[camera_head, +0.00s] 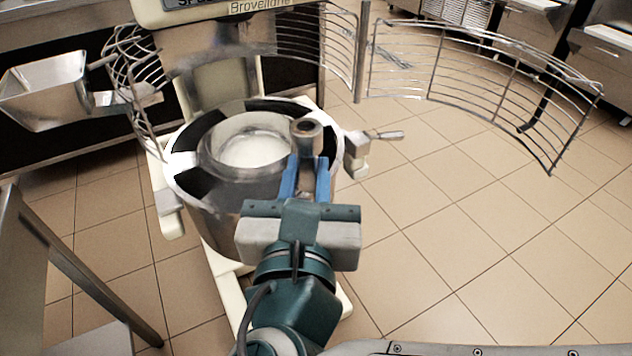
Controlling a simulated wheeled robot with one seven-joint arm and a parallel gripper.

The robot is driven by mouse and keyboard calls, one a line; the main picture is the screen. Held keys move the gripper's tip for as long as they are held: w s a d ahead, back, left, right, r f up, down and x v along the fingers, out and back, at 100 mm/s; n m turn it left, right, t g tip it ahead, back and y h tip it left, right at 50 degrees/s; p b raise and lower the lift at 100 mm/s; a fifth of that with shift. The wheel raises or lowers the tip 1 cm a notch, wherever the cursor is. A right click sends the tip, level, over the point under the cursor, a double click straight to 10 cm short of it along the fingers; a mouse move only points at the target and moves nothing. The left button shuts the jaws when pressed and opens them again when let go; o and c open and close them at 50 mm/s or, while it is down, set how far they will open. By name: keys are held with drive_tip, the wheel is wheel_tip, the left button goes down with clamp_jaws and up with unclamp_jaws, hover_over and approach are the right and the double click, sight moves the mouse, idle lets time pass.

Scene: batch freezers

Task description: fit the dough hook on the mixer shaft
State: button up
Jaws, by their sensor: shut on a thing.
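The dough hook (308,146) is a grey metal piece with a round, hollow collar at its top. My gripper (306,178) has blue fingers shut on either side of it, just below the collar. The hook stands roughly upright over the front right rim of the mixer bowl (218,222); its lower part is hidden by my gripper. The mixer (145,14) is cream-coloured, and its head is cut off by the top edge. The mixer shaft cannot be made out. The bowl holds something white.
The wire guard (440,60) is swung open to the right. Another guard section with a metal chute (45,92) is at the left. A lever handle (375,136) sticks out right of the bowl. A metal table frame (80,270) stands at lower left. Tiled floor at right is clear.

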drive_tip(key=w+a+p, duration=0.6)
drive_tip(key=w+p, duration=0.1)
drive_tip(key=w, duration=0.4)
drive_tip(key=w+a+p, duration=0.5)
drive_tip(key=w+p, duration=0.1)
drive_tip(key=w, duration=0.6)
drive_tip(key=shift+w+a+r+p, duration=0.15)
drive_tip(key=shift+a+r+p, duration=0.2)
drive_tip(key=shift+r, duration=0.05)
idle(0.6)
drive_tip(key=shift+f, duration=0.1)
drive_tip(key=shift+r+p, duration=0.6)
drive_tip(key=shift+r, duration=0.65)
idle(2.7)
